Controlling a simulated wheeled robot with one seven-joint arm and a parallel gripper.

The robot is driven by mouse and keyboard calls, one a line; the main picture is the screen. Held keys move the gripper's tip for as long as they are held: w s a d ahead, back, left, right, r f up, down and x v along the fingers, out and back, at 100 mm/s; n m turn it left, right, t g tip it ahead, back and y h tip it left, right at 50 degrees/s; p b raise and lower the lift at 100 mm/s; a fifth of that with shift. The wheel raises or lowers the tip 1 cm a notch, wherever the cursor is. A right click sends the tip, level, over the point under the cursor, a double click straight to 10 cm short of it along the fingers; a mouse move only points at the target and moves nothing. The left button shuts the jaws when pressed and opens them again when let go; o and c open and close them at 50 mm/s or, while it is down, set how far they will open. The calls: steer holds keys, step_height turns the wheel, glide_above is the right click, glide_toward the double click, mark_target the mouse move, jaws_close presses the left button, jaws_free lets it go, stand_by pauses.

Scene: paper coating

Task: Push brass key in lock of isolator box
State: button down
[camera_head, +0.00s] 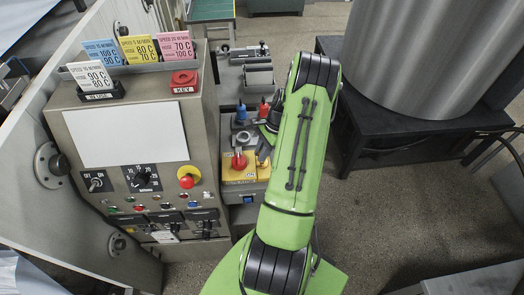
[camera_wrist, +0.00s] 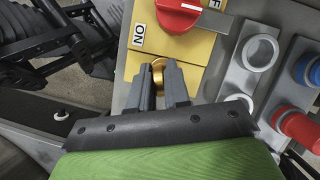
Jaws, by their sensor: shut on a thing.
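The isolator box (camera_head: 234,174) is yellow with a red rotary knob (camera_head: 239,160) and stands right of the grey control cabinet. In the wrist view, the yellow plate (camera_wrist: 203,47) carries the red knob (camera_wrist: 178,14) with ON and OFF labels. My gripper (camera_wrist: 160,76) is shut on the brass key (camera_wrist: 158,66), whose rounded golden part shows between the fingertips over the yellow plate. The lock is hidden behind the key and fingers. I cannot tell how deep the key sits. In the head view, my green arm hides most of the gripper.
Grey sockets (camera_wrist: 260,52) and blue and red plugs (camera_wrist: 299,128) stand close right of the gripper in the wrist view. The control cabinet (camera_head: 135,140) has a red KEY holder (camera_head: 184,80) on top. A metal drum (camera_head: 430,60) on a black stand is at right.

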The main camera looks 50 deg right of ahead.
steer(key=shift+f+b, duration=0.75)
steer(key=shift+f, duration=0.45)
steer(key=c, duration=1)
jaws_free()
steer(key=p+v, duration=0.1)
steer(key=v, duration=1.4)
steer(key=shift+r, duration=0.4)
